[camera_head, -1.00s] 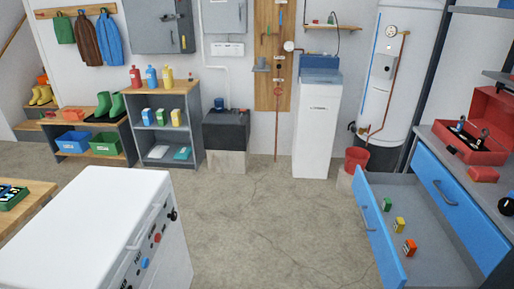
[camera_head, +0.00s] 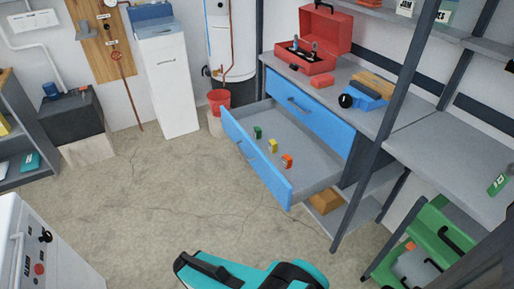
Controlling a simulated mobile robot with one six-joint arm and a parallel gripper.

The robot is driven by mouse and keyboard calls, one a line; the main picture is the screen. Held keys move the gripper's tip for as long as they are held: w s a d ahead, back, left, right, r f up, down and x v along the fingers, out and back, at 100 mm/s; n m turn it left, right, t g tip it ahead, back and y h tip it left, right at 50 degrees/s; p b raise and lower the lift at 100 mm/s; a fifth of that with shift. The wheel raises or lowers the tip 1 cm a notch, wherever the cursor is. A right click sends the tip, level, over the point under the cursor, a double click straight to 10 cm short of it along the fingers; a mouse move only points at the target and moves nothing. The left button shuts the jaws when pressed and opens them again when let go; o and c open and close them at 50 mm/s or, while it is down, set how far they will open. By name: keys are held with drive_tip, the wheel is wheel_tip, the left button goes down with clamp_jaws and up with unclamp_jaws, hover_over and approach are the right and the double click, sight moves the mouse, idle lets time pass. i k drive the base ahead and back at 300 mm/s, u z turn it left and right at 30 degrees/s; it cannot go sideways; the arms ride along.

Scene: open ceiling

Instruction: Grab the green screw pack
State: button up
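A small green pack (camera_head: 258,133) stands in the open blue-fronted drawer (camera_head: 310,139), at its far left end near the front panel. A yellow pack (camera_head: 273,146) and an orange pack (camera_head: 287,161) stand in a row with it, closer to me. The packs are small and their labels cannot be read. My gripper is not in view.
The workbench (camera_head: 375,97) above the drawer holds a red toolbox (camera_head: 308,62). A dark post (camera_head: 385,125) stands right of the drawer. A teal and black shape (camera_head: 250,272), unclear what, fills the bottom edge. The concrete floor (camera_head: 165,195) before the drawer is clear.

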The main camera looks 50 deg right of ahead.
sight(257, 131)
drive_tip(key=z, duration=4.3)
drive_tip(key=i, duration=0.1)
drive_tip(key=u, duration=2.85)
drive_tip(key=k, duration=0.95)
drive_tip(key=u, duration=0.15)
drive_tip(key=i, duration=0.7)
